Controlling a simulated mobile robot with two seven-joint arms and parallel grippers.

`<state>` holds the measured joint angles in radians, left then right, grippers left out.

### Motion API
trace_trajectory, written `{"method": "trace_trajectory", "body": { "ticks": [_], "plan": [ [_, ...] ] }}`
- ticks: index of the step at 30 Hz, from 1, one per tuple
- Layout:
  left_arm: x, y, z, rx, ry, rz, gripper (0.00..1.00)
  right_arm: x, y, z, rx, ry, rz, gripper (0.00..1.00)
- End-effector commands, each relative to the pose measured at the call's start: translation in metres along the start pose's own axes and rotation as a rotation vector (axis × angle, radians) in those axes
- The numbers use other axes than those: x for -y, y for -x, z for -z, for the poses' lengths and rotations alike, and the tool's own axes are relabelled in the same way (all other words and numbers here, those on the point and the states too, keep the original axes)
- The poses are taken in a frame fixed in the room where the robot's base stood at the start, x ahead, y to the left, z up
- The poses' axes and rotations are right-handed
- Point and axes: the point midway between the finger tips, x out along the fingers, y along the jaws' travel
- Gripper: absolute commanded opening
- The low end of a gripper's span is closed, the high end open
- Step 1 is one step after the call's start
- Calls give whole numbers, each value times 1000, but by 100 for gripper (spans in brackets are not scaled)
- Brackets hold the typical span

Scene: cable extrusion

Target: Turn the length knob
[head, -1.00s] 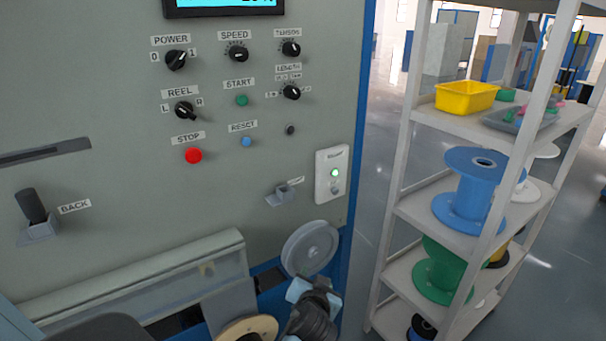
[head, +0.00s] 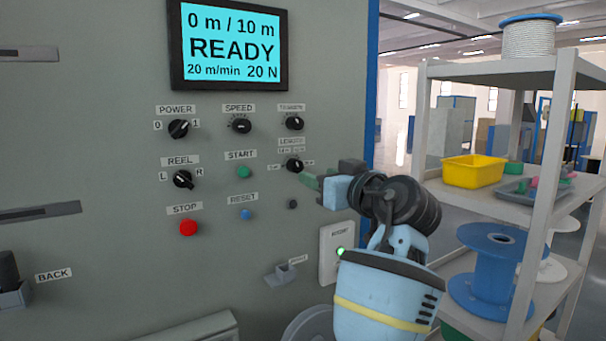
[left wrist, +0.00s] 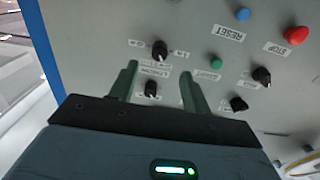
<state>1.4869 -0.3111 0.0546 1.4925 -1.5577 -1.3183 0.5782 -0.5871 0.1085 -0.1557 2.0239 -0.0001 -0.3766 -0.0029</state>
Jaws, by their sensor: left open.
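The length knob (head: 295,165) is a small black knob with a white mark, below the tension knob (head: 295,123) on the grey panel. My left gripper (head: 314,174) is open just right of it, its green fingers pointing at the panel. In the left wrist view, turned nearly upside down, the length knob (left wrist: 160,50) appears between and slightly beyond the two fingertips (left wrist: 160,70). No contact is visible. The display (head: 233,47) reads 0 m / 10 m, READY, 20 m/min, 20 N. My right gripper is not in view.
Left of the length knob are the green start button (head: 244,172), the reel knob (head: 183,179) and the red stop button (head: 188,227). A white box with a green light (head: 340,251) sits below. A shelf (head: 500,73) with spools and a yellow bin (head: 473,171) stands right.

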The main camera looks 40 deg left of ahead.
Motion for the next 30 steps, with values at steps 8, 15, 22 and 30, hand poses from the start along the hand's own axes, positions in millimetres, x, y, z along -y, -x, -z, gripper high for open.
{"method": "trace_trajectory", "body": {
  "ticks": [8,15,22,30],
  "plan": [
    [1,-5,3,-1,3,4,48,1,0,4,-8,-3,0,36],
    [1,-38,4,-2,2,4,48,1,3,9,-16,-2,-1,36],
    [1,-67,4,-2,2,3,48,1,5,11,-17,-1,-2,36],
    [1,-78,2,-2,3,2,48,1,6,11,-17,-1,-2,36]
  ]
}}
